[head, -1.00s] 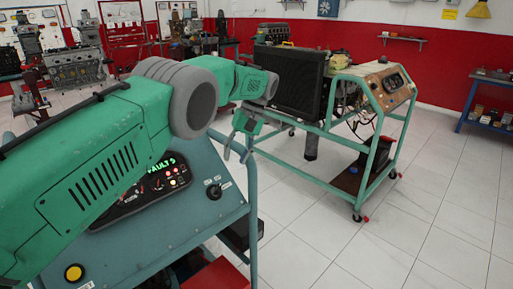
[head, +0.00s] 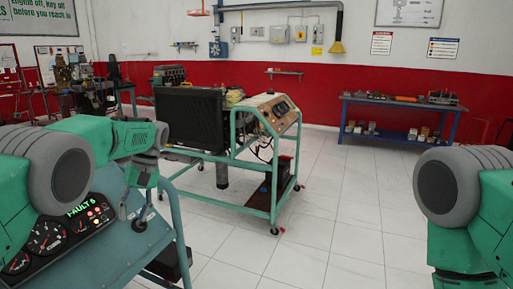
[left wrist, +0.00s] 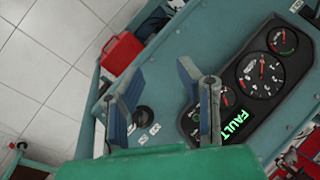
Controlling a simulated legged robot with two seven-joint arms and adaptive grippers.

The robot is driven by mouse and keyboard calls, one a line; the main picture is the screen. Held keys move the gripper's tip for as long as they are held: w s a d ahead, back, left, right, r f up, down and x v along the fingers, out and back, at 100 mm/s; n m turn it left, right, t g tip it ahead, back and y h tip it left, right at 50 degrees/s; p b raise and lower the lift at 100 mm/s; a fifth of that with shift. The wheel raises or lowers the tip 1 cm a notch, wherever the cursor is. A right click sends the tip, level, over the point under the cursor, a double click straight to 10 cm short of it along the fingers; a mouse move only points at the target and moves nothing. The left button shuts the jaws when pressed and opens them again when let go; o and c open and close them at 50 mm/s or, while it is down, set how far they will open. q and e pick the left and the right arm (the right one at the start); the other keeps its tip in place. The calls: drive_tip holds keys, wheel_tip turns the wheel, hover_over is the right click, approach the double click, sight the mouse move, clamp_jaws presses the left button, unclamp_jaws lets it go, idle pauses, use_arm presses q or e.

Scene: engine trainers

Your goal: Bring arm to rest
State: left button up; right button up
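My left arm comes in from the left in the head view. Its gripper (head: 138,205) hangs over the right part of the blue-green trainer console (head: 125,245). In the left wrist view the two fingers of this gripper (left wrist: 157,92) stand well apart with nothing between them. The console's gauge panel (head: 62,228) carries round dials and a lit green FAULT readout; it also shows in the left wrist view (left wrist: 255,85). My right arm shows at the right edge of the head view, but its gripper is out of the picture.
A wheeled engine stand (head: 238,140) with a black radiator (head: 188,118) stands beyond the console. A blue workbench (head: 390,106) is by the red wall. Tiled floor (head: 340,215) is free in the middle. A red box (left wrist: 122,53) sits beside the console.

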use_arm(q)
drive_tip(key=s+f+m+t+b, duration=0.1)
drive_tip(key=s+f, duration=0.4)
drive_tip(key=f, duration=0.5)
drive_tip(key=s+d+f+m+h, duration=0.1)
drive_tip(key=s+f+m, duration=0.1)
drive_tip(key=s+f, duration=0.5)
drive_tip(key=s+f+m+t+b, duration=0.1)
drive_tip(key=s+f, duration=0.2)
drive_tip(key=f, duration=0.9)
drive_tip(key=s+d+f+m+t+h+b, duration=0.1)
drive_tip(key=s+f, duration=0.2)
drive_tip(key=s, duration=0.4)
drive_tip(key=s+d+f+m, duration=0.1)
drive_tip(key=s+d+f, duration=0.1)
drive_tip(key=s, duration=0.5)
drive_tip(key=s+r+m+t, duration=0.1)
drive_tip(key=s, duration=0.6)
drive_tip(key=s+d+r+m+b, duration=0.1)
drive_tip(key=s+r, duration=0.1)
drive_tip(key=s, duration=0.5)
drive_tip(key=shift+r+t, duration=0.25)
drive_tip(key=shift+t, duration=0.15)
use_arm(e)
drive_tip(key=f, duration=0.1)
drive_tip(key=d+f, duration=0.1)
drive_tip(key=f, duration=0.2)
drive_tip(key=shift+s+d+f, duration=0.25)
drive_tip(key=shift+s+f, duration=0.1)
drive_tip(key=shift+s, duration=0.05)
